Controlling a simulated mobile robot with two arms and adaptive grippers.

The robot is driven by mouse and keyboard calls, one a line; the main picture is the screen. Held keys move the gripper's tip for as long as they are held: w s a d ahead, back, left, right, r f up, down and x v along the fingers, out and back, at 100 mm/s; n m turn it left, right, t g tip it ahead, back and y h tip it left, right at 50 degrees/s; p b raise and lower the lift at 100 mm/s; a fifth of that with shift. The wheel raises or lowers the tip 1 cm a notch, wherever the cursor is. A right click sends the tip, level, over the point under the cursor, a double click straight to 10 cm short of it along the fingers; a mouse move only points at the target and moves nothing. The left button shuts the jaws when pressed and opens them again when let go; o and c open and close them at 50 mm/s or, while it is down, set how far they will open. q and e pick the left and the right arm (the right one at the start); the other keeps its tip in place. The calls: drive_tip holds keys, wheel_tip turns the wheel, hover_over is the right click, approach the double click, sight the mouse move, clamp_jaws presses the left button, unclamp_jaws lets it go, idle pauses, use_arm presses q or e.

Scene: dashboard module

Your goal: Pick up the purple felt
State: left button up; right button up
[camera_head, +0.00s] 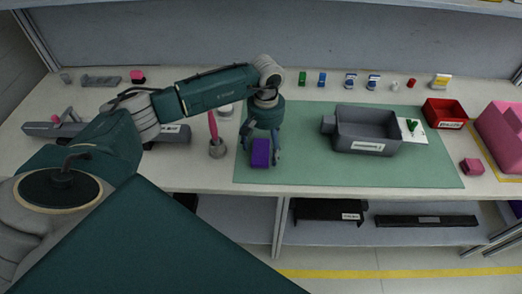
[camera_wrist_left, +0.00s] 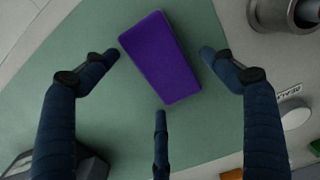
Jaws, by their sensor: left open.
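The purple felt (camera_head: 260,152), a small purple block, lies on the green mat (camera_head: 310,172) near the mat's left front corner. My left gripper (camera_head: 262,138) is pointed down over it, with fingers on both sides of the felt. In the left wrist view the felt (camera_wrist_left: 160,58) lies tilted between the spread fingers of the open gripper (camera_wrist_left: 161,74). Gaps show between the fingertips and the felt; the gripper holds nothing. My right gripper is not in view.
A pink tool in a grey cup (camera_head: 216,149) stands left of the mat. A grey bin (camera_head: 345,146) sits on the mat to the right, with a red bin (camera_head: 434,118) and pink box (camera_head: 500,152) beyond. Several small items line the back. The mat's front right is clear.

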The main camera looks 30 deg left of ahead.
use_arm(q)
drive_tip(key=c, duration=1.1)
drive_tip(key=shift+o, duration=0.2)
drive_tip(key=shift+r, duration=0.2)
